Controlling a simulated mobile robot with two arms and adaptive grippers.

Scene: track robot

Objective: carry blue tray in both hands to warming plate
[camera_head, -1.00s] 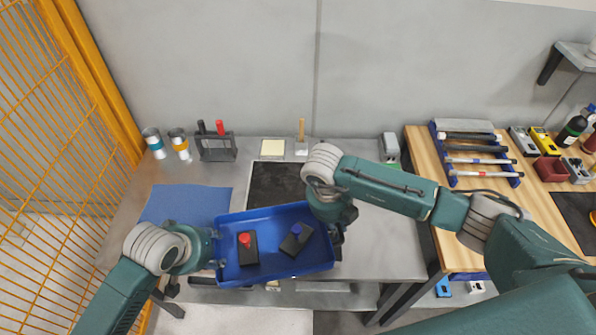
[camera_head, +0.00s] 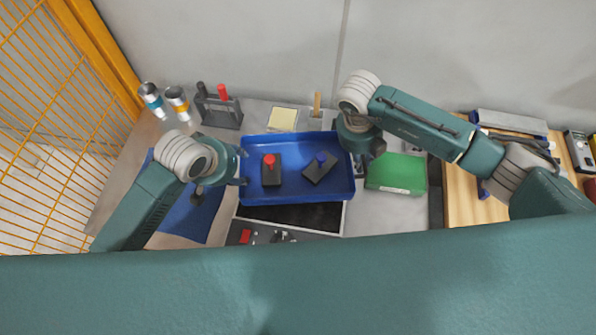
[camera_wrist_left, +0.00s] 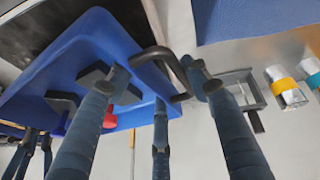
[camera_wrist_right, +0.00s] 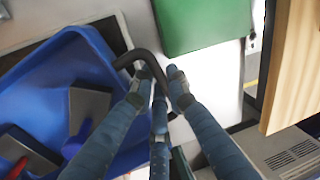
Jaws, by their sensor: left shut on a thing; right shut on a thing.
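The blue tray (camera_head: 338,190) is held level between my two grippers and carries two dark blocks, one with a red knob (camera_head: 269,161), one with a blue knob (camera_head: 321,158). It overlaps the back of a black plate (camera_head: 318,217), apparently the warming plate; I cannot tell whether they touch. My left gripper (camera_head: 240,170) is shut on the tray's left handle, a dark bar in the left wrist view (camera_wrist_left: 160,58). My right gripper (camera_head: 357,163) is shut on the right handle, which shows in the right wrist view (camera_wrist_right: 135,58).
A green box (camera_head: 397,172) stands just right of the tray. A blue mat (camera_head: 198,215) lies to the left. Behind stand a black rack (camera_head: 220,112), two cups (camera_head: 177,100) and a pale yellow pad (camera_head: 283,118). A control strip with a red switch (camera_head: 245,236) fronts the plate.

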